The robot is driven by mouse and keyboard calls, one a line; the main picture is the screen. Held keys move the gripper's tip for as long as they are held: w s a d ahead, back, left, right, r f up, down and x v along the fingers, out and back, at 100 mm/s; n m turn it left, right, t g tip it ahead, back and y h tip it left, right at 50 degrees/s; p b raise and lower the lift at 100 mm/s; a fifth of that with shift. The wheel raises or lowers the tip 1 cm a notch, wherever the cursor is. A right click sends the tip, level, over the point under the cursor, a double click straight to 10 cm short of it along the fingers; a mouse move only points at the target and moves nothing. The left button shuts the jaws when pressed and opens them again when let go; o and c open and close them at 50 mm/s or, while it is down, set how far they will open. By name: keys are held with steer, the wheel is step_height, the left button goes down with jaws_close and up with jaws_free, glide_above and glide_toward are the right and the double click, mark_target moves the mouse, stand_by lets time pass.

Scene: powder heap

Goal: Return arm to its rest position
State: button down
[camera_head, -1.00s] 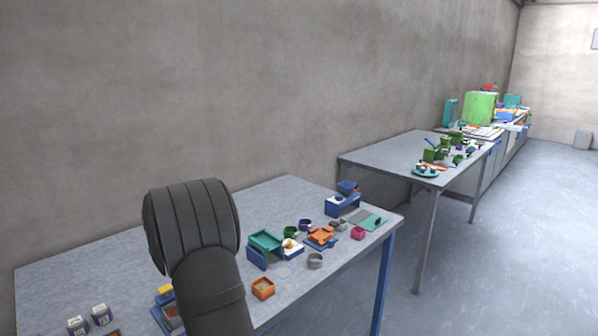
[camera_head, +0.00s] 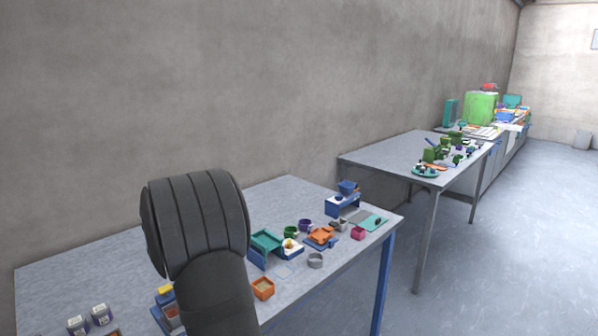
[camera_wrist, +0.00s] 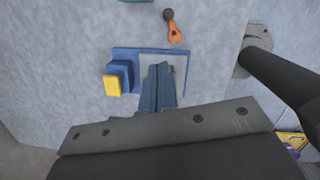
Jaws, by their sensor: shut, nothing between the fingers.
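My gripper (camera_wrist: 158,85) shows in the wrist view with its two blue-grey fingers together and nothing between them. It points down over the table (camera_wrist: 60,75), above a blue-edged holder (camera_wrist: 125,53) with a pale grey plate. I cannot tell the height of the fingertips above it. A yellow block (camera_wrist: 112,86) sits at the holder's left end. In the head view my dark, ribbed arm rises in front of the near table (camera_head: 90,262) and hides part of it. My gripper is not visible there.
Small coloured boxes and cups, including an orange box (camera_head: 263,288) and a teal tray (camera_head: 266,241), stand right of my arm. Two small jars (camera_head: 100,314) stand at the left. An orange piece (camera_wrist: 174,33) lies beyond the holder. A second table (camera_head: 385,157) stands farther right.

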steer(key=m, duration=0.3)
steer(key=w+f+m+g, duration=0.1)
steer(key=m, duration=0.2)
steer(key=w+f+m, duration=0.1)
steer(key=m, duration=0.2)
steer(key=shift+w+m+g, duration=0.15)
steer(key=shift+m+g, duration=0.15)
steer(key=c, duration=1.4)
jaws_free()
steer(key=shift+d+r, duration=0.1)
steer(key=s+d+r+m+t+y, duration=0.1)
steer(key=d+r+m+y, duration=0.4)
steer(key=d+r+m, duration=0.45)
steer(key=shift+n, duration=0.95)
steer(key=x, duration=0.6)
steer(key=d+x, duration=0.1)
steer(key=x, duration=0.5)
steer(key=d+x, duration=0.1)
steer(key=x, duration=0.5)
steer(key=shift+f, duration=0.4)
jaws_close()
